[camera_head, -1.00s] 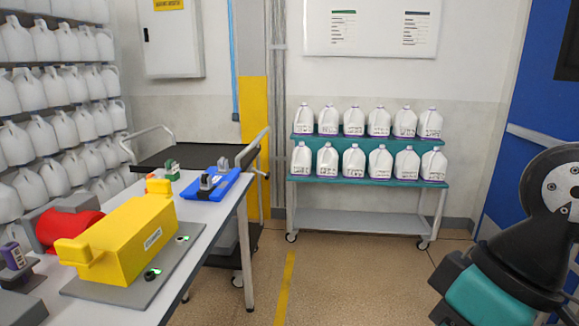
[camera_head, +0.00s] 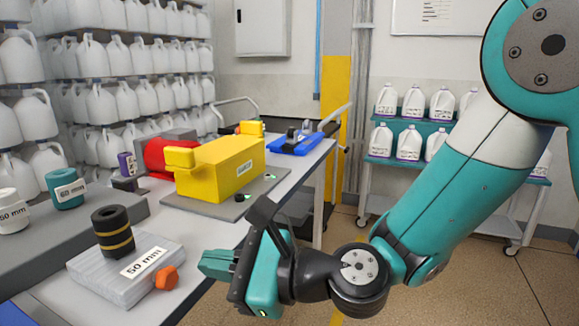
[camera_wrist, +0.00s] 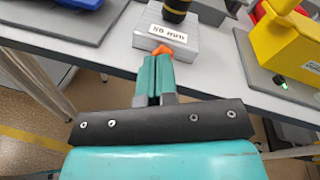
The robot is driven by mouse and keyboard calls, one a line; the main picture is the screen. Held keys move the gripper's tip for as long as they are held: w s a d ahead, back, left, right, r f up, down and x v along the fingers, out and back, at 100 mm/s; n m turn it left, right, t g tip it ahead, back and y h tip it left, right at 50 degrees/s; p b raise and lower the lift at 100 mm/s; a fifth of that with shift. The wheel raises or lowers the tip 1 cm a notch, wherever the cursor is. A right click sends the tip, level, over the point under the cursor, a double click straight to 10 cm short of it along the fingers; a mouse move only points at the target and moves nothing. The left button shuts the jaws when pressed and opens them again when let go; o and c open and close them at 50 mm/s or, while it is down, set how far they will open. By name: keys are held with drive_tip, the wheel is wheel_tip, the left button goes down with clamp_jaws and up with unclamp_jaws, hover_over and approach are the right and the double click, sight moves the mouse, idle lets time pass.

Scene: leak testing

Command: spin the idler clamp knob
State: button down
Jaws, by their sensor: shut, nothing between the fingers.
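The orange knob (camera_head: 166,278) sits on the front right side of a pale block (camera_head: 115,262) labelled 50 mm, near the table's front edge. I take this to be the idler clamp knob. A black roller with yellow bands (camera_head: 112,232) stands on the block. My gripper (camera_head: 205,264) is shut and empty, its tips pointing at the knob with a small gap in the head view. In the wrist view the closed green fingers (camera_wrist: 154,66) point at the knob (camera_wrist: 163,50), which is partly hidden behind the tips. I cannot tell there whether they touch.
A yellow housing (camera_head: 225,168) with a red motor (camera_head: 165,152) stands behind on the table. A teal roller (camera_head: 66,189) and a white one (camera_head: 12,210) stand on a grey base to the left. Shelves of white jugs (camera_head: 100,100) line the back.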

sight(168, 278)
drive_tip(key=w+a+f+m+t+p, duration=0.1)
drive_tip(key=a+m+p, duration=0.1)
drive_tip(key=w+a+f+m+t+p, duration=0.1)
drive_tip(key=w+a+m+p, duration=0.1)
drive_tip(key=w+a+f+m+p, duration=0.1)
drive_tip(key=w+a+m+p, duration=0.1)
drive_tip(key=a, duration=0.1)
drive_tip(key=shift+f+m+t, duration=0.25)
drive_tip(key=shift+m+t, duration=0.05)
drive_tip(key=shift+t, duration=0.1)
drive_tip(key=shift+s, duration=0.15)
idle(0.5)
